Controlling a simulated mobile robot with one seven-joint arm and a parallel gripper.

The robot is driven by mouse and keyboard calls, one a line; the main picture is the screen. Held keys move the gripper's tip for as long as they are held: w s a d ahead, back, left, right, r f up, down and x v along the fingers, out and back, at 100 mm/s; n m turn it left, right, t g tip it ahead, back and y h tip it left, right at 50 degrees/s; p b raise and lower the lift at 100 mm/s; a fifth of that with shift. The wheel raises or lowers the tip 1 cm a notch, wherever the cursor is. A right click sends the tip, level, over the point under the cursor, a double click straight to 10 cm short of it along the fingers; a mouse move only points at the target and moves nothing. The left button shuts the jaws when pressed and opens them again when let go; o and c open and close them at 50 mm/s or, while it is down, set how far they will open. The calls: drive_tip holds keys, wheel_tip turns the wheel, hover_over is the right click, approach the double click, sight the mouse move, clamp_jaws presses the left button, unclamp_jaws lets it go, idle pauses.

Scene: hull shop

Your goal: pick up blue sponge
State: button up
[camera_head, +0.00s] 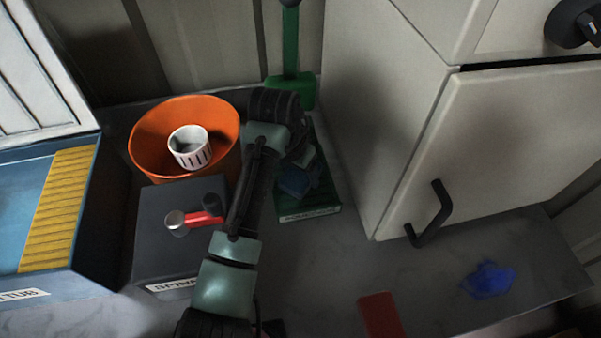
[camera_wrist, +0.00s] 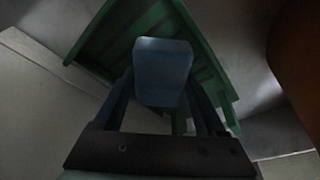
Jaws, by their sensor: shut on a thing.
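The blue sponge (camera_wrist: 162,68) is a rounded block between the two fingers of my gripper (camera_wrist: 160,84) in the wrist view. My gripper is shut on it. In the head view the sponge (camera_head: 297,182) shows as a dark blue block, partly hidden, below my gripper (camera_head: 302,166). A green ridged tray (camera_head: 309,213) with a white label lies under it. It fills the background behind the sponge in the wrist view (camera_wrist: 100,40). I cannot tell whether the sponge touches the tray.
An orange bucket (camera_head: 146,150) with a white slotted cup (camera_head: 190,148) and a dark box (camera_head: 150,245) with a red-handled part stand left of my arm. A white cabinet (camera_head: 480,150) stands at right. A blue cloth (camera_head: 488,279) and a red flat piece (camera_head: 380,315) lie on the counter.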

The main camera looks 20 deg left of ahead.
sight(300, 173)
wheel_tip(300, 173, up, 11)
drive_tip(key=shift+f+b, duration=0.2)
drive_tip(key=shift+b, duration=0.2)
